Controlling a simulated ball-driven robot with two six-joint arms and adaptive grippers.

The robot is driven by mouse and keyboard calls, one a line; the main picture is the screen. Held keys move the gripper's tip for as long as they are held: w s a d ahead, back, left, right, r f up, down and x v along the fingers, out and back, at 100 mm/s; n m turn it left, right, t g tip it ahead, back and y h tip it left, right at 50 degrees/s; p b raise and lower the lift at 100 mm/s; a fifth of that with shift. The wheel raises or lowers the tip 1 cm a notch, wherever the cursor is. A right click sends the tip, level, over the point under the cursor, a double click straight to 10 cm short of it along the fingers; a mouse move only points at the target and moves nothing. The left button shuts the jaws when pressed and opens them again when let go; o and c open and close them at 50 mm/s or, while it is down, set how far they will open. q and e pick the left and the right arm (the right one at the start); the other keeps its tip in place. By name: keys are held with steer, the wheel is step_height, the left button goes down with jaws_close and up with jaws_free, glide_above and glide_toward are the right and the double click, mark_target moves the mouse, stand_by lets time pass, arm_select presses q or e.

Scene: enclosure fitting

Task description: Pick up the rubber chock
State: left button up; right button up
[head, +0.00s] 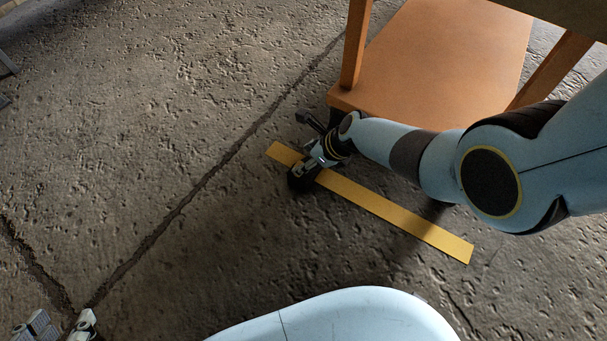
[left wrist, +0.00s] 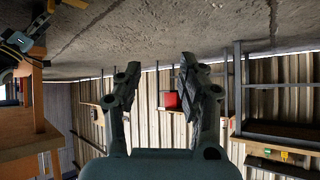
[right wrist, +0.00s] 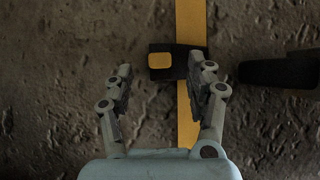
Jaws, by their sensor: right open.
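The rubber chock (right wrist: 160,48) is a black block with a yellow patch on its top. In the right wrist view it lies on the yellow floor strip, just ahead of my right fingertips. In the head view its dark body (head: 296,184) shows partly under my right gripper (head: 312,167). My right gripper is open and empty, pointing down over the chock, with its fingers (right wrist: 160,75) apart; the chock sits across the gap, offset towards the right finger. My left gripper (head: 62,326) is open and empty at the bottom left of the head view, its fingers (left wrist: 160,80) wide apart.
The yellow strip (head: 400,217) runs diagonally over rough, cracked concrete. An orange-brown shelf unit (head: 440,55) with legs stands just beyond my right arm. A dark bar-like thing (right wrist: 280,70) lies right of the chock.

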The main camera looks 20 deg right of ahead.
mark_target(299, 164)
steer(key=shift+w+a+f+b, duration=0.15)
steer(key=shift+a+f+b, duration=0.05)
steer(key=shift+f+b, duration=0.7)
steer(key=shift+b+x, duration=0.65)
steer(key=shift+x, duration=0.2)
steer(key=shift+b+x, duration=0.85)
steer(key=shift+x, duration=0.15)
arm_select(q)
steer(key=w+d+r+m+t+h, duration=0.1)
steer(key=w+r+t, duration=0.4)
steer(key=r, duration=0.5)
steer(key=w+d+r+m+t+h, duration=0.1)
steer(key=w+r+t, duration=0.4)
steer(key=r, duration=0.5)
steer(key=shift+w+d+r+t+h, duration=0.25)
steer(key=shift+t+h, duration=0.35)
steer(key=shift+t, duration=0.6)
arm_select(e)
jaws_close()
arm_select(q)
steer(key=shift+s, duration=0.1)
arm_select(e)
steer(key=shift+w, duration=0.1)
